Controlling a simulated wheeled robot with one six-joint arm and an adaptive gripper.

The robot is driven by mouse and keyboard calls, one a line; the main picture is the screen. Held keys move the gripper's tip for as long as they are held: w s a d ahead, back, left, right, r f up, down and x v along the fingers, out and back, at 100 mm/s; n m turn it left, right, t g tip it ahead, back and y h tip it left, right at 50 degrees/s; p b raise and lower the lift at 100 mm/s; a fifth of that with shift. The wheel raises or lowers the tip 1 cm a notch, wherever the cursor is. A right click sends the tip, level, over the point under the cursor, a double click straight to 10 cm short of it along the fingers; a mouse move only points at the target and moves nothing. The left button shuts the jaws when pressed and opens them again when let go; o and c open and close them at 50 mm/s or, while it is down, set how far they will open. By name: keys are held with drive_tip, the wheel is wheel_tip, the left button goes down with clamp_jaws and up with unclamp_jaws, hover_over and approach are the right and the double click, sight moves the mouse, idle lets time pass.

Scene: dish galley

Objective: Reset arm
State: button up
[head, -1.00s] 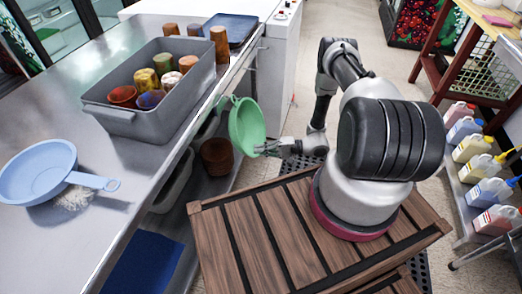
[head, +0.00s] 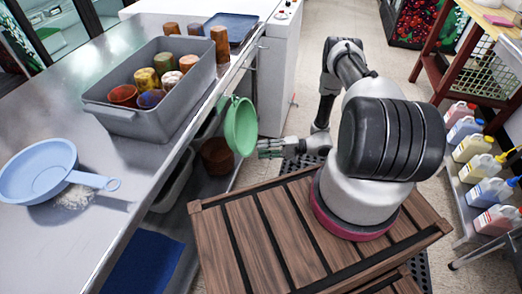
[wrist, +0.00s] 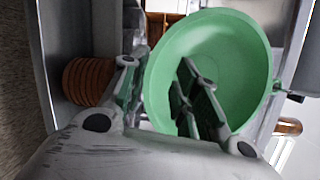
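A green colander (head: 241,126) hangs at the counter's front edge with its bowl upright on its side; it fills the middle of the wrist view (wrist: 235,50). My gripper (head: 264,148) is to the right of the colander's lower part, with a small gap seeming to lie between them. In the wrist view my gripper (wrist: 160,80) has its two fingers apart, with nothing held. One finger overlaps the bowl in that picture, and the other is left of the rim. How the colander is held up is not clear.
A blue colander (head: 38,172) and a grey tub (head: 137,119) of cups stand on the steel counter (head: 120,200). Brown bowls (head: 217,157) sit on the shelf below. Bottles (head: 470,148) stand on the right rack. The floor beyond my arm is clear.

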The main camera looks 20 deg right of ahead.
drive_tip(key=v, duration=1)
drive_tip(key=shift+d, duration=0.25)
drive_tip(key=shift+s+r, duration=0.1)
